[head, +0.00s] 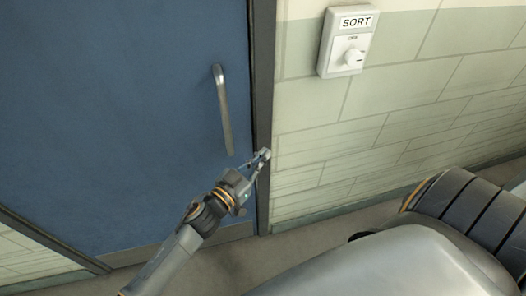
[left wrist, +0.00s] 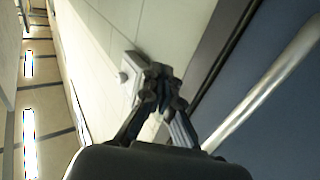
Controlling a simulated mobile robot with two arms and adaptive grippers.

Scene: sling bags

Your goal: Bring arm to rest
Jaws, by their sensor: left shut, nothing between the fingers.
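My left gripper (head: 262,155) is in front of the right edge of a blue door (head: 120,110), by the dark door frame (head: 263,80). Its fingers are together with nothing between them. In the left wrist view the gripper (left wrist: 160,75) points up past the door handle. The right gripper is not in view.
The blue door has a long metal handle (head: 223,110), up and left of my left gripper. A white switch box labelled SORT (head: 347,42) with a knob is on the pale tiled wall (head: 400,115). Grey floor (head: 230,262) shows below.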

